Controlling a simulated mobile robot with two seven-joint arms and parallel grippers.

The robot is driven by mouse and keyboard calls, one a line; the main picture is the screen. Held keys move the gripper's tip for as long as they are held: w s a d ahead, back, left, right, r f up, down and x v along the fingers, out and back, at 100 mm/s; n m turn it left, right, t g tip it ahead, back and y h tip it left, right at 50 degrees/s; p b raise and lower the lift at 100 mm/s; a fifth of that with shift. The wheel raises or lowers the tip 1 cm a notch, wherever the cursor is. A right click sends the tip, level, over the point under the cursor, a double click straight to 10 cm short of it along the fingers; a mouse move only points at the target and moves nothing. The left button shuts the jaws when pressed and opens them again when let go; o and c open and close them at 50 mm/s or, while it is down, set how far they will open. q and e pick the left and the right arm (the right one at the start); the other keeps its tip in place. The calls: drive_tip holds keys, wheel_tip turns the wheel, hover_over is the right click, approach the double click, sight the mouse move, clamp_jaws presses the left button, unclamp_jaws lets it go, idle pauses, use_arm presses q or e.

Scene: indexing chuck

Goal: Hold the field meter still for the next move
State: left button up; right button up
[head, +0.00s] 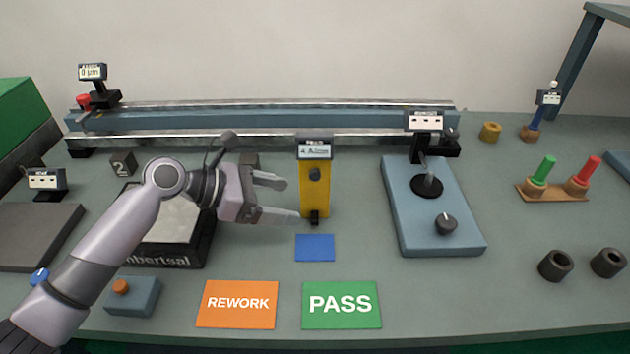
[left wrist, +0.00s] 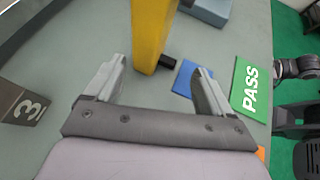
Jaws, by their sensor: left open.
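The field meter (head: 315,190) is a yellow upright body with a dark knob and a small display at its top. It stands behind the blue square (head: 315,247) on the table. My left gripper (head: 284,199) is open, just left of the meter, with its fingers pointing toward it. In the left wrist view the yellow meter (left wrist: 150,40) rises ahead, between and beyond the open fingertips (left wrist: 160,80); whether they touch it I cannot tell. A short black part shows at its foot. My right gripper is not in view.
A long rail (head: 260,120) runs along the back. A blue base with a black post and knob (head: 435,210) stands to the right. The orange REWORK card (head: 237,304) and green PASS card (head: 341,305) lie in front. A black-sided box (head: 170,245) sits under my left arm.

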sight(310, 205)
use_arm(q)
drive_tip(key=b+x, duration=0.3)
drive_tip(key=shift+a+f, duration=0.1)
drive_tip(key=shift+f, duration=0.1)
drive_tip(key=shift+w+d+f+p, duration=0.2)
drive_tip(key=shift+d+p, duration=0.25)
drive_tip(key=shift+d, duration=0.15)
drive_tip(key=shift+w+d+f+p, duration=0.1)
drive_tip(key=shift+w+d+p, duration=0.05)
drive_tip(key=shift+d+p, duration=0.4)
drive_tip(key=shift+w+d+f, duration=0.15)
drive_tip(key=shift+d+f, duration=0.25)
drive_tip(key=shift+d, duration=0.1)
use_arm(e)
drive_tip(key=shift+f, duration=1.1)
use_arm(q)
drive_tip(key=c, duration=0.4)
drive_tip(key=shift+c, duration=0.2)
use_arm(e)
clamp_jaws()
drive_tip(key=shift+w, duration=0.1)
